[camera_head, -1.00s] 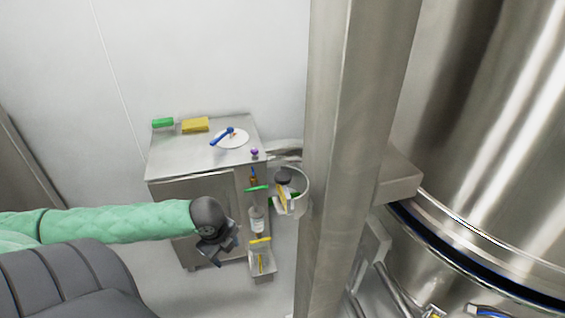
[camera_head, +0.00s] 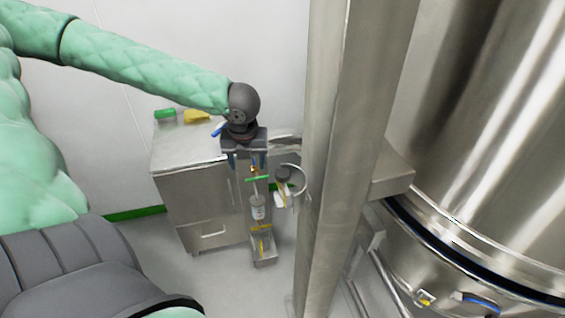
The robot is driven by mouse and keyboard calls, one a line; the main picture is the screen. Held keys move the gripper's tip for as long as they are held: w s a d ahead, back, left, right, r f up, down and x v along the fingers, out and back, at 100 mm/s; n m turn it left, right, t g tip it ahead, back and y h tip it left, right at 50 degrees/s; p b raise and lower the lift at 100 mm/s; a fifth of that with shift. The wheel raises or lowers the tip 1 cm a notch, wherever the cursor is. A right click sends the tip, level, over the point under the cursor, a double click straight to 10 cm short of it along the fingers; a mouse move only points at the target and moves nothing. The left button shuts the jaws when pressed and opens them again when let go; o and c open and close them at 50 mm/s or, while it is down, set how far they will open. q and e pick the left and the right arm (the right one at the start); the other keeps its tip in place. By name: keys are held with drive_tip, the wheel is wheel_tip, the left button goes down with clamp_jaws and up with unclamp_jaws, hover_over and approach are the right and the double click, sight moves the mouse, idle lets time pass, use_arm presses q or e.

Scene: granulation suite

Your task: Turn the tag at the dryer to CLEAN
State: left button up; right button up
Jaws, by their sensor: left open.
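The dryer appears to be the big steel vessel (camera_head: 480,120) on the right, behind a steel column. A small yellow-and-white piece (camera_head: 425,298) sits low on it; I cannot tell whether it is the tag, and no lettering is readable. My left gripper (camera_head: 247,164) points down with open, empty jaws at the right edge of the steel cabinet, above a hanging row of small items. These include a green bar (camera_head: 257,179), a pale bottle (camera_head: 257,208) and a yellow bar (camera_head: 261,228). The gripper hides part of the cabinet top. My right gripper is out of view.
The steel cabinet (camera_head: 195,205) carries a green block (camera_head: 165,114) and a yellow block (camera_head: 197,116). A round holder (camera_head: 292,178) with a dark-topped item is between the cabinet and the steel column (camera_head: 345,130). Floor shows left of the column.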

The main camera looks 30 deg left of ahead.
sight(283, 173)
use_arm(q)
drive_tip(key=d+r+m, duration=0.2)
drive_tip(key=d+r, duration=0.1)
drive_tip(key=w+d+r+m+g+p, duration=0.1)
drive_tip(key=d+r+m, duration=0.1)
drive_tip(key=d+r, duration=0.1)
drive_tip(key=d+r+m+h, duration=0.1)
drive_tip(key=d+r+m, duration=0.1)
drive_tip(key=d+r, duration=0.1)
drive_tip(key=shift+w+d+r+p, duration=0.15)
drive_tip(key=shift+w+d+p, duration=0.15)
drive_tip(key=shift+d, duration=0.25)
drive_tip(key=shift+f+p, duration=1.05)
drive_tip(key=shift+f, duration=2.85)
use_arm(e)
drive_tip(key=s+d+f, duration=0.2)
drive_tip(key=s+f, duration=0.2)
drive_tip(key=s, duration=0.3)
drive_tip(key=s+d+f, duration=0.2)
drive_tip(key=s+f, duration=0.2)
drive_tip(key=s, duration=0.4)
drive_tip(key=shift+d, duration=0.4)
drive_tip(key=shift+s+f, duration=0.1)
use_arm(q)
drive_tip(key=c, duration=1)
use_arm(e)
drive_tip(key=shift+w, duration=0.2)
